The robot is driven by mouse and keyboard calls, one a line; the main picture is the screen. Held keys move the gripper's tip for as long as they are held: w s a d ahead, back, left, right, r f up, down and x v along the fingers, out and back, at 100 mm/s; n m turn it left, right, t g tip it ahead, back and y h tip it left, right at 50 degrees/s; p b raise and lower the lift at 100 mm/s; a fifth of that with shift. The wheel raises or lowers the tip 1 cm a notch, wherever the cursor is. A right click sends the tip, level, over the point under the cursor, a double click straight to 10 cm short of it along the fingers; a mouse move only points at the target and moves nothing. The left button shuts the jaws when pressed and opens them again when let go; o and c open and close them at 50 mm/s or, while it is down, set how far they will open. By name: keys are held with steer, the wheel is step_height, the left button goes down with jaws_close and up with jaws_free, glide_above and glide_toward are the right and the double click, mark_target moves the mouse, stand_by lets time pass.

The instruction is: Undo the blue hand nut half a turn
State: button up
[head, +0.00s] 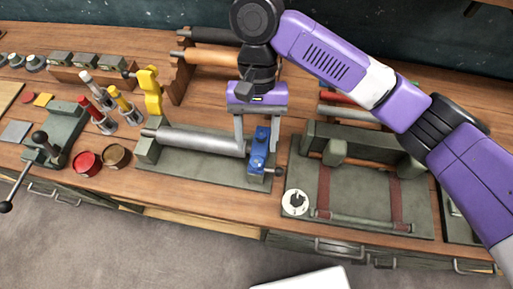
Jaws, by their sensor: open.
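The blue hand nut (258,158) sits at the right end of a grey fixture (205,171), near the end of a pale metal roller (200,140). My gripper (257,145) points down over it from above. Its two grey fingers are apart, one at the left and one at the right of the blue part's upper portion. Whether either finger touches it I cannot tell. The left finger tip is close to the roller's right end.
A yellow clamp-like piece (151,92) stands behind the roller's left end. Right of the nut is a grey-green frame fixture (365,220) with a white dial (296,202). Red (87,162) and brown (116,156) round tins stand left. A rack with rollers (212,55) is behind.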

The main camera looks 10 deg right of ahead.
steer(key=shift+v, duration=1.8)
